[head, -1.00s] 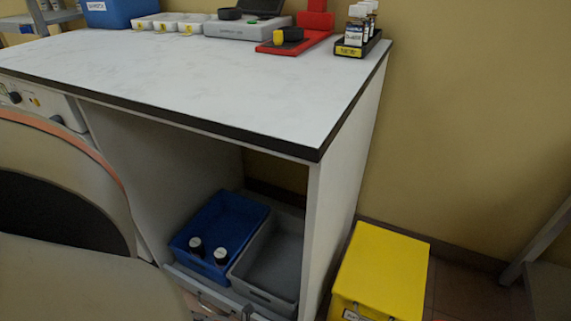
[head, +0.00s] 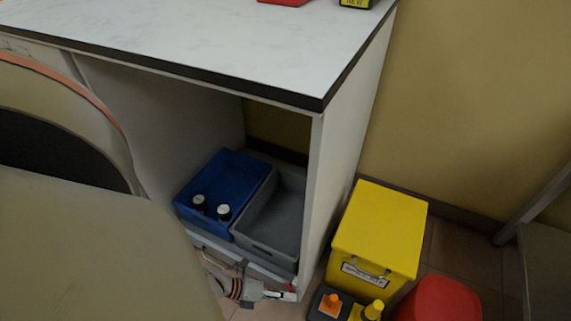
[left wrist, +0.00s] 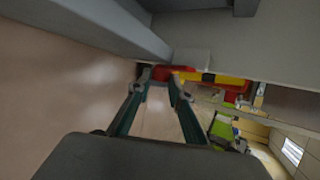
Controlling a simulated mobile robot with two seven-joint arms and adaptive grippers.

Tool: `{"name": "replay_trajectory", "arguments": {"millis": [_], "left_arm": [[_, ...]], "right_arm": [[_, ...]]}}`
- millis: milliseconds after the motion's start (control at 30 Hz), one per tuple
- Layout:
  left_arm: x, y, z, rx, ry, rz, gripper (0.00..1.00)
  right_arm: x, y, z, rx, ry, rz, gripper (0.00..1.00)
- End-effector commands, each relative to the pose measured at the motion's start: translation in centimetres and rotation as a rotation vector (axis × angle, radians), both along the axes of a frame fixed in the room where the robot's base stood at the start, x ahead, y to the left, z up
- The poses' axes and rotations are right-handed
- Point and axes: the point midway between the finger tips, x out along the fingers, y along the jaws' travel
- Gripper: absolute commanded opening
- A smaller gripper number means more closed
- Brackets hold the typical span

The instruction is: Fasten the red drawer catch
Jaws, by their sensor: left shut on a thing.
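The drawer (head: 214,241) sits low in the open bay of the bench, with its front edge facing me. My left gripper (head: 280,294) is at the drawer's lower right front, beside the cabinet side panel. In the left wrist view, my left gripper (left wrist: 160,76) has its two fingers closed on the red drawer catch (left wrist: 161,72), under a grey edge. In the head view the catch is mostly hidden by the gripper. My right gripper is not in view.
A blue bin (head: 229,178) with two dark, white-capped bottles and an empty grey bin (head: 273,222) sit in the drawer. A yellow box (head: 381,228) and a red container (head: 440,302) stand on the floor at right. The visible bench top (head: 220,42) is mostly clear.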

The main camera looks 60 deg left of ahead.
Motion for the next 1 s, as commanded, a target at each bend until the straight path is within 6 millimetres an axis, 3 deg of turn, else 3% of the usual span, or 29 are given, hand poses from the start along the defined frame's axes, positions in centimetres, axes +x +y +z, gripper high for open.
{"name": "replay_trajectory", "arguments": {"millis": [800,833,867,1000], "left_arm": [[-0.01,0.46,0.00,-0.094,-0.052,0.002,0.00],[-0.02,0.46,0.00,-0.094,-0.052,0.002,0.25],[-0.04,0.45,0.00,-0.094,-0.052,0.002,0.33],[-0.07,0.32,-0.03,-0.095,-0.052,0.001,0.36]], "right_arm": [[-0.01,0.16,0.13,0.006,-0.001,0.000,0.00],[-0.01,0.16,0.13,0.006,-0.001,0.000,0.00],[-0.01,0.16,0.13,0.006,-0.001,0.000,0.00],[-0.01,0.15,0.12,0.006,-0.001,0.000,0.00]]}}
